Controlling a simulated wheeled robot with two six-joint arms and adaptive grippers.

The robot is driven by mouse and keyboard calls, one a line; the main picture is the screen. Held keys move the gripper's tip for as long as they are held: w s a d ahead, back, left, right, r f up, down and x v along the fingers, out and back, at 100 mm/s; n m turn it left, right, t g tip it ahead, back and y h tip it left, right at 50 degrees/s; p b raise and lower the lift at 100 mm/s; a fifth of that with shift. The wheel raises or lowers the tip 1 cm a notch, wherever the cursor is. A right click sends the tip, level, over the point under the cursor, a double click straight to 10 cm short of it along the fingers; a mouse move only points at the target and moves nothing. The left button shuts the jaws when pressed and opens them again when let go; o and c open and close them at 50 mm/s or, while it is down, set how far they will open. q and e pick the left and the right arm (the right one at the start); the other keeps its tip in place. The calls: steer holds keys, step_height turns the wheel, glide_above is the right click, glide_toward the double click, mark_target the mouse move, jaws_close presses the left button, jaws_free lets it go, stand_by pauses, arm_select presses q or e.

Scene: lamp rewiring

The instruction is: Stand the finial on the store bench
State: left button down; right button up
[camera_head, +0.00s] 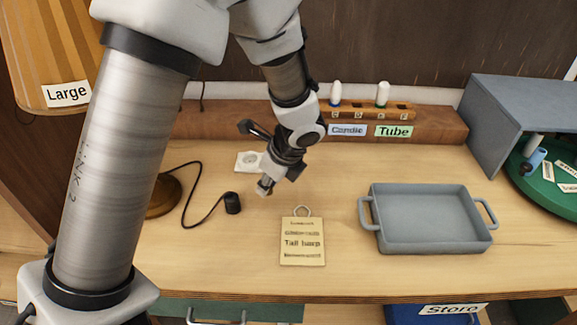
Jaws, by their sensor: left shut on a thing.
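My left gripper (268,180) reaches down over the middle of the wooden bench (340,275). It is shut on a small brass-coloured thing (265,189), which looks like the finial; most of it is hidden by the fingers. I cannot tell whether it touches the bench top. A white label reading roughly "Store" (452,309) shows at the bottom right, on a blue surface (425,317) below the bench's front edge. My right gripper is out of view.
A tag reading "Tall harp" (303,243) lies in front of my gripper. A grey tray (428,245) stands to the right. A black socket on a cord (232,203) lies to the left. The front right bench strip is clear.

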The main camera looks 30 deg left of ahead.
arm_select(q)
steer(key=p, duration=0.2)
glide_above(286, 181)
steer(key=shift+w+d+f, duration=0.1)
steer(key=shift+w+f, duration=0.05)
steer(key=shift+f, duration=0.6)
steer(key=shift+w+f, duration=0.15)
steer(key=shift+f, duration=0.05)
steer(key=shift+s+f, duration=0.15)
steer(key=shift+f, duration=0.5)
steer(key=shift+s+f, duration=0.15)
steer(key=shift+f, duration=0.45)
steer(key=shift+w+f, duration=0.3)
steer(key=shift+s+f, duration=0.1)
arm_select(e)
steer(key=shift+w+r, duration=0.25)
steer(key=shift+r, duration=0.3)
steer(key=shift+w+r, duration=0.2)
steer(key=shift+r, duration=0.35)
arm_select(q)
steer(key=c, duration=1)
jaws_free()
